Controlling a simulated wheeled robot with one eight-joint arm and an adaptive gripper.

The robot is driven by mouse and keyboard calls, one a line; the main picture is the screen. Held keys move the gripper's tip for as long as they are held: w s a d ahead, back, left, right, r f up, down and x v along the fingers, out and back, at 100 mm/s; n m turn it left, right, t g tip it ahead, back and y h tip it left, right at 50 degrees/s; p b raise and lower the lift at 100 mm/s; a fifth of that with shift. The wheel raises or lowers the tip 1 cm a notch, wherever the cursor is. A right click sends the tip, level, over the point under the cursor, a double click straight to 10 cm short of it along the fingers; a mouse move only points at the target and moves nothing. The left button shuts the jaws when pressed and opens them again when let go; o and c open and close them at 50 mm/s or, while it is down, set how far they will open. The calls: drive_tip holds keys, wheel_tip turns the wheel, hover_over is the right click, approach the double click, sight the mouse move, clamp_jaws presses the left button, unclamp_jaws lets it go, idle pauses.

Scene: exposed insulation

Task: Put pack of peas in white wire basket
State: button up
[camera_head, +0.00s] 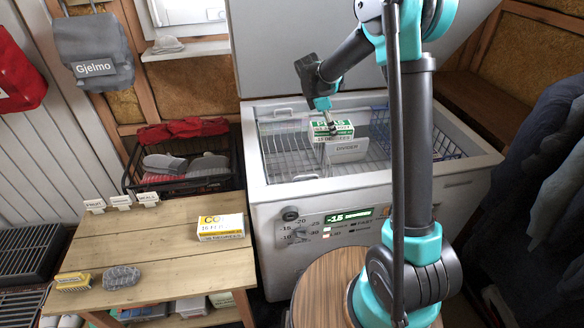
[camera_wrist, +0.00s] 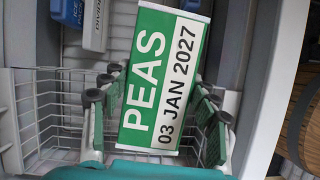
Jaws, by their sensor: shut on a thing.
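The pack of peas (camera_head: 340,132) is a green and white box. My gripper (camera_head: 329,118) is shut on it and holds it over the open chest freezer. In the wrist view the pack (camera_wrist: 162,80) sits between the two fingers (camera_wrist: 160,106), with its label "PEAS 03 JAN 2027" facing the camera. The white wire basket (camera_head: 284,152) hangs in the left part of the freezer. Its wires also show in the wrist view (camera_wrist: 40,112), below and around the pack. The pack appears above the basket's right side; its exact height over it is unclear.
A white divider (camera_head: 347,149) stands just right of the pack in the freezer (camera_head: 262,196). A blue wire basket (camera_head: 446,146) is at the freezer's right. A blue ice pack (camera_wrist: 96,26) shows in the wrist view. A wooden table (camera_head: 150,254) at left holds a yellow-white box (camera_head: 221,227).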

drive_tip(key=s+a+r+n+t+y, duration=0.1)
drive_tip(key=s+a+n+t+y, duration=0.15)
drive_tip(key=a+n, duration=0.9)
drive_tip(key=shift+m+t, duration=0.25)
drive_tip(key=shift+m, duration=0.5)
drive_tip(key=f, duration=0.6)
drive_tip(key=a+f, duration=0.1)
drive_tip(key=f, duration=1.2)
drive_tip(key=shift+s+a+f, duration=0.15)
drive_tip(key=shift+s+f, duration=0.1)
drive_tip(key=o, duration=1.5)
drive_tip(key=shift+f, duration=0.1)
drive_tip(key=shift+o, duration=0.2)
